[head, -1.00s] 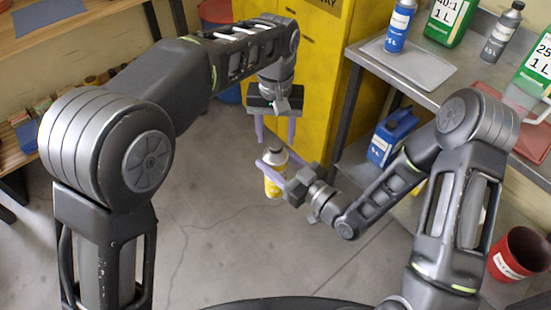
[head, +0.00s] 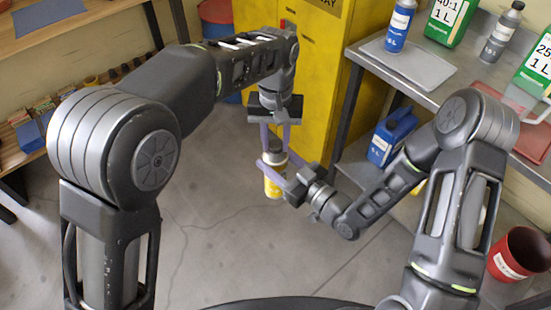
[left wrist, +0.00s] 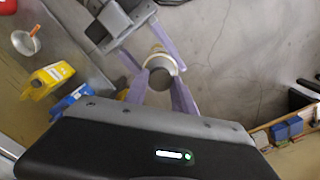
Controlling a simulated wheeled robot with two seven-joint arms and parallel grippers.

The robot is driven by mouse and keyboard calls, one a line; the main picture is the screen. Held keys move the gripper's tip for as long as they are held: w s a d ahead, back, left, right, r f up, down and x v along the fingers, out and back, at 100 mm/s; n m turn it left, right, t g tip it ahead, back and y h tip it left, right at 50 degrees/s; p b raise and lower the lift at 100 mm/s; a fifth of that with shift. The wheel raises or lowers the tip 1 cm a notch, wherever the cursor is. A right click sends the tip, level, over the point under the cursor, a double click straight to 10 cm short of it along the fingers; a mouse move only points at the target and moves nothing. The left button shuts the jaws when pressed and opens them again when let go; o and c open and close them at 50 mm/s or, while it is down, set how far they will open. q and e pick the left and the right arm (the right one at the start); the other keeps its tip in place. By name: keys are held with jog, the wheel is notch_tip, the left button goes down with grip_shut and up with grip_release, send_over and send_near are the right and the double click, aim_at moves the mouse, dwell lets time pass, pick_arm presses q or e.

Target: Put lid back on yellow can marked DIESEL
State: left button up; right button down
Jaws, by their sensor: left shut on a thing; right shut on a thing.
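A yellow can (head: 273,188) with a pale top stands upright in my right gripper (head: 270,167), which is shut around its upper body. No DIESEL marking is readable on it. A dark grey lid (left wrist: 160,77) is at the can's mouth, between the fingers of my left gripper (head: 275,146). That gripper points down from above and is shut on the lid. The lid looks in line with the can, but I cannot tell whether it is seated. Another yellow can (left wrist: 47,79) is in the left wrist view, its marking unreadable.
A blue can (head: 391,137) stands on the lower shelf right of my grippers. The bench (head: 357,48) holds bottles and a grey tray (head: 410,62). A yellow cabinet (head: 308,90) stands behind. A red bin (head: 518,254) is at lower right. Floor is clear below.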

pick_arm(q)
grip_shut()
jog(key=o, duration=1)
grip_release()
notch_tip(320, 180, up, 8)
jog(key=shift+f, duration=0.25)
